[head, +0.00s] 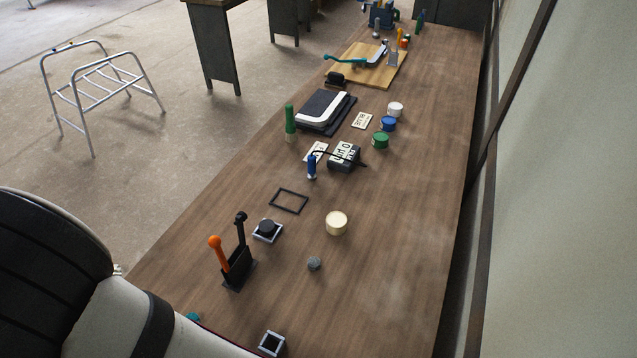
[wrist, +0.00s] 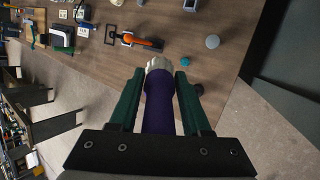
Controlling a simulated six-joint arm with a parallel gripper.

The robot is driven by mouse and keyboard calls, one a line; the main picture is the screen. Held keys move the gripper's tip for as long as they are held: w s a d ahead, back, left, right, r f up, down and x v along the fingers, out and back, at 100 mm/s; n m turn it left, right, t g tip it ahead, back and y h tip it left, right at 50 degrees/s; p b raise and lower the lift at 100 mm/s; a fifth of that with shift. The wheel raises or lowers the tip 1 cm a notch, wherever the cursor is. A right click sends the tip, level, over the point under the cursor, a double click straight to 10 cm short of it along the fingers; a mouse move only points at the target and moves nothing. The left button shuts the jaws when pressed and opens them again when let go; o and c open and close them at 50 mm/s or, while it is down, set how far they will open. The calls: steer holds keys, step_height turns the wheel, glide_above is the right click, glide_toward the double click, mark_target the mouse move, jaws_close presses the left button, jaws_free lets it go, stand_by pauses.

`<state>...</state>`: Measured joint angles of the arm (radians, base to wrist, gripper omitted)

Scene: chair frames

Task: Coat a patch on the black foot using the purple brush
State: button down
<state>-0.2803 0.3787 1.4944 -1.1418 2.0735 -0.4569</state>
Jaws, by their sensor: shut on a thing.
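My gripper (wrist: 159,78) shows in the wrist view, its two green fingers shut on the purple brush (wrist: 160,108). The brush's pale end (wrist: 158,64) points away from the gripper, over the bench edge area. The black foot (head: 266,228) is a dark round piece on a light square base, on the bench in the head view. The brush looks clear of the foot. In the head view my gripper and the brush are out of sight; the foot cannot be made out surely in the wrist view.
A black holder (head: 237,267) with orange and black handles stands in front of the foot. A cream tub (head: 336,224), a grey knob (head: 314,263) and a black frame (head: 289,201) lie around it. A square open piece (head: 271,344) is nearer. The bench's right side is clear.

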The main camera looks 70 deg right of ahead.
steer(key=s+d+f+y, duration=0.1)
steer(key=d+f, duration=0.2)
steer(key=d, duration=0.7)
steer(key=d+f+y, duration=0.1)
steer(key=d+f, duration=0.2)
steer(key=d, duration=0.8)
steer(key=s+d+f+t, duration=0.1)
steer(key=s+d+f, duration=0.4)
steer(key=d+f, duration=0.5)
steer(key=shift+d+y, duration=0.3)
steer(key=shift+d, duration=0.6)
